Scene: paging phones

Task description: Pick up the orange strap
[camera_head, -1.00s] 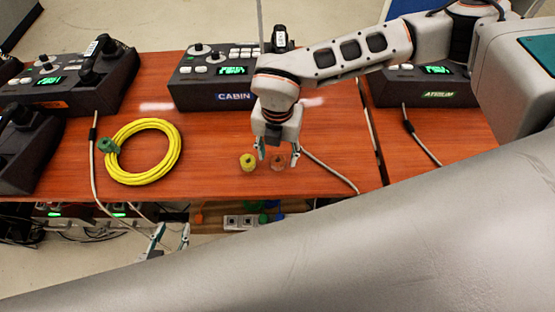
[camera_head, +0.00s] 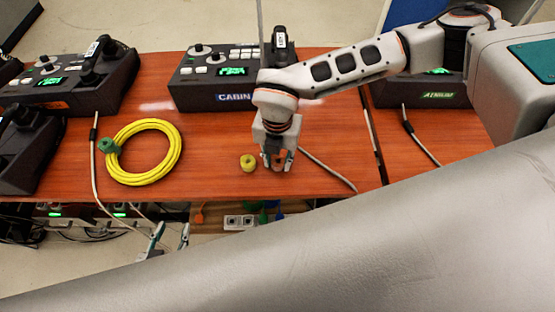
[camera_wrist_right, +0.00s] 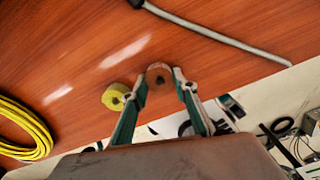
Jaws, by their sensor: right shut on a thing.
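The orange strap is a small brownish-orange roll (camera_head: 278,161) near the table's front edge, partly hidden by my right gripper (camera_head: 278,163) in the head view. In the right wrist view, the orange strap (camera_wrist_right: 158,75) is between the two green-sided fingertips of my right gripper (camera_wrist_right: 161,85), which is shut on it. I cannot tell whether the strap touches the table. My left gripper (camera_head: 169,238) shows at the lower left, below the table's front edge, with its fingertips apart and nothing between them.
A yellow roll (camera_head: 247,162) lies just left of my right gripper. A yellow cable coil (camera_head: 144,182) with a green roll (camera_head: 107,146) on its edge lies further left. The CABIN console (camera_head: 213,82) stands behind. A grey cord (camera_head: 330,172) runs to the right.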

